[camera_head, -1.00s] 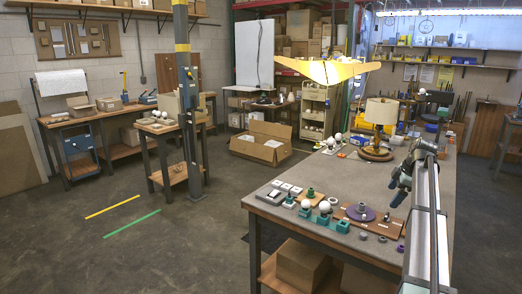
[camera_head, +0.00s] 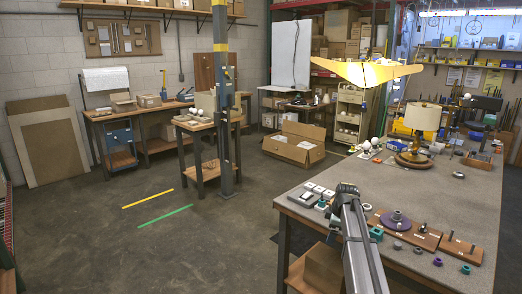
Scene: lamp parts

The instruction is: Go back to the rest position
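My arm reaches up from the bottom edge over the near-left part of the grey workbench (camera_head: 455,187). Its far end with dark joints is near the bench's front-left corner. My gripper (camera_head: 334,214) is small and dark there, and I cannot make out its fingers or anything held. A lamp with a cream shade (camera_head: 423,117) stands upright on a round wooden base farther back, well away from my arm. A purple disc (camera_head: 397,224) lies on a wooden board (camera_head: 422,237) just right of the arm. The arm hides some teal and white parts.
A second wooden board (camera_head: 462,249), a purple ring (camera_head: 438,262) and a teal ring (camera_head: 465,269) lie at the right. White-topped blocks (camera_head: 318,190) lie by the left edge. A yellow winged shape (camera_head: 366,73) hangs above. The floor left of the bench is open.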

